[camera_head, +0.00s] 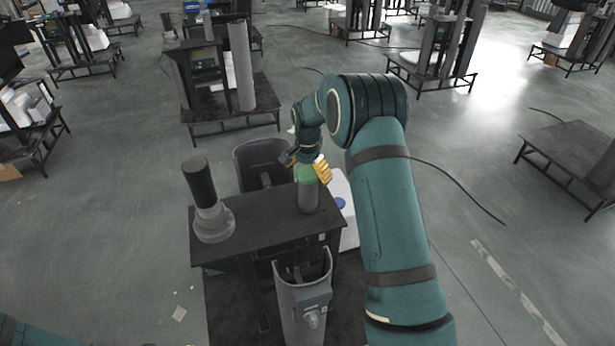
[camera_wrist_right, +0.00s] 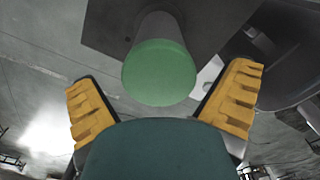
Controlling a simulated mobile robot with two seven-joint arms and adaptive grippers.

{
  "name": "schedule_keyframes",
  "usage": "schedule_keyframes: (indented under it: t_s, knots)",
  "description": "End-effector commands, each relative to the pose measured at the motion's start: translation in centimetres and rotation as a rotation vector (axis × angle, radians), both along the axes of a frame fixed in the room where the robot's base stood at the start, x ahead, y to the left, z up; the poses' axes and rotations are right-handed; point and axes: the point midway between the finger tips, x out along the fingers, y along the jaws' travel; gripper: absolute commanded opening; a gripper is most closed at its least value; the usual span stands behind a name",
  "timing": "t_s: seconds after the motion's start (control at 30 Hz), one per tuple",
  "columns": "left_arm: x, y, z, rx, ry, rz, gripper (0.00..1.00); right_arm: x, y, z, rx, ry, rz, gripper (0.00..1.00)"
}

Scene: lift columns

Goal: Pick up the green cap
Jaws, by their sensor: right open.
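The green cap (camera_head: 305,173) sits on top of a grey cylinder (camera_head: 308,197) that stands upright near the right end of a dark table (camera_head: 262,222). In the right wrist view the green cap (camera_wrist_right: 159,72) shows as a round disc ahead of and between the fingers. My right gripper (camera_head: 308,165) is at the cap, its yellow finger pads around it in the head view. In the wrist view the right gripper (camera_wrist_right: 163,105) is wide open and empty, with a gap on both sides of the cap. My left gripper is out of view.
A taller column with a dark top (camera_head: 207,200) stands at the table's left end. A grey open holder (camera_head: 303,295) is at the front, another (camera_head: 262,163) behind. A white container with a blue lid (camera_head: 340,203) stands right of the table. Open floor lies further right.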

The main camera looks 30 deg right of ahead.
Motion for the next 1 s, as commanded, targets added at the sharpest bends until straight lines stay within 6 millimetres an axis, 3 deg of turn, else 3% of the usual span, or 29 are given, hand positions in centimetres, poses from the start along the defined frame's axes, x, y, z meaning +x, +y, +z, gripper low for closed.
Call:
schedule_keyframes:
  t_s: [0.33,0.37,0.53,1.0]
  knots:
    - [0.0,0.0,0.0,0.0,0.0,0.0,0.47,-0.02,-0.01,-0.98,0.001,0.0,0.0,1.0]
    - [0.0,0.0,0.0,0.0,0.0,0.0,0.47,-0.03,-0.01,-0.97,0.001,0.0,0.0,0.93]
    - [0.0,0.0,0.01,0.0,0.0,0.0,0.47,-0.02,-0.02,-0.95,0.0,0.0,0.0,0.34]
    - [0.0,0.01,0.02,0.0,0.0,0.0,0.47,0.04,-0.02,-0.23,0.0,-0.002,0.0,0.32]
